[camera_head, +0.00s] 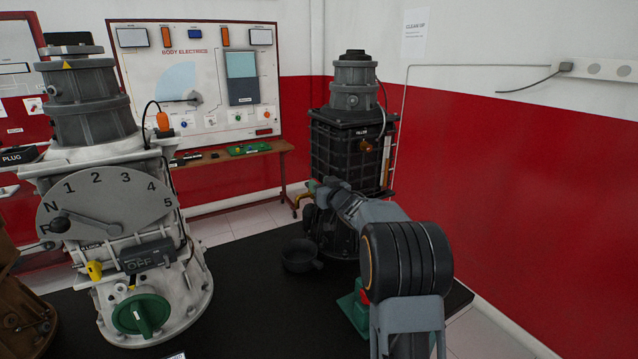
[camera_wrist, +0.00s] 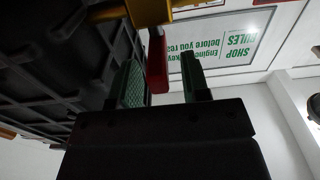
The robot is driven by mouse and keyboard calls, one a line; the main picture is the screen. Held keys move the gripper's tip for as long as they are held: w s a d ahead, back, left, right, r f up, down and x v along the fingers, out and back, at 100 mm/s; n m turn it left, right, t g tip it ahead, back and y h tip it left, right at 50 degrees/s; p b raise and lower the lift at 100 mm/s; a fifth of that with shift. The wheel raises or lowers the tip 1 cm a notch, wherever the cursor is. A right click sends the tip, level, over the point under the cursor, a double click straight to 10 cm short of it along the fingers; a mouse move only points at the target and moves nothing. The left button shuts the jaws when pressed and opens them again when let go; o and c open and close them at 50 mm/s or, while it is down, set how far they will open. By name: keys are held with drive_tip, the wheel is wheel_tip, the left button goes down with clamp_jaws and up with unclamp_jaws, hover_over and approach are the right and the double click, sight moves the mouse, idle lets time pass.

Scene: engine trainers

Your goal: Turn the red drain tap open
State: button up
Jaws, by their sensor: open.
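The red drain tap (camera_wrist: 157,68) shows in the wrist view as a red lever hanging from a yellow brass-coloured fitting (camera_wrist: 150,11). My gripper (camera_wrist: 162,75) is open, with its two green fingers on either side of the lever. The lever's end reaches into the gap, nearer the left finger; I cannot tell whether it touches. In the head view my gripper (camera_head: 312,186) is small and partly hidden by my arm, at the lower left of the black engine (camera_head: 345,140). The tap cannot be made out there.
A ribbed dark body (camera_wrist: 45,60) fills the left of the wrist view, close to my fingers. In the head view a black round pan (camera_head: 300,256) sits on the dark surface (camera_head: 262,325). A grey gearbox trainer (camera_head: 110,225) stands at the left.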

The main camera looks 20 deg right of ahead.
drive_tip(key=shift+w+a, duration=0.1)
drive_tip(key=shift+w, duration=0.55)
clamp_jaws()
